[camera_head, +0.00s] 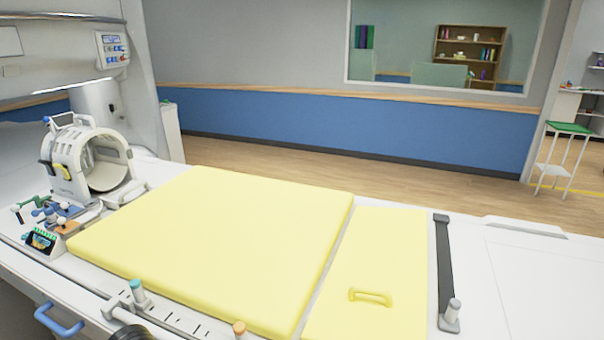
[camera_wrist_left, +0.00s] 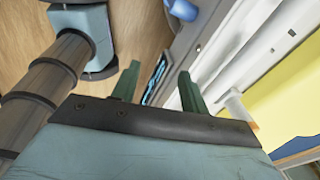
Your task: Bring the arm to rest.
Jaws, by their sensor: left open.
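My left gripper (camera_wrist_left: 158,84) shows in the left wrist view with its two green fingers apart and nothing between them. Beyond the fingers are the side of the white patient table and a dark strip with light blue marks. A blue handle (camera_wrist_left: 183,9) lies above the right finger in that picture, apart from it. In the head view, only a dark rounded part shows at the bottom edge, and I cannot tell whether it is my arm. My right gripper is in neither view.
The table carries a large yellow pad (camera_head: 215,245), a smaller yellow pad (camera_head: 375,265) with a handle, a white head coil (camera_head: 92,160) and a dark strap (camera_head: 445,265). Short posts stand at the near edge. A blue handle (camera_head: 58,320) sticks out at lower left.

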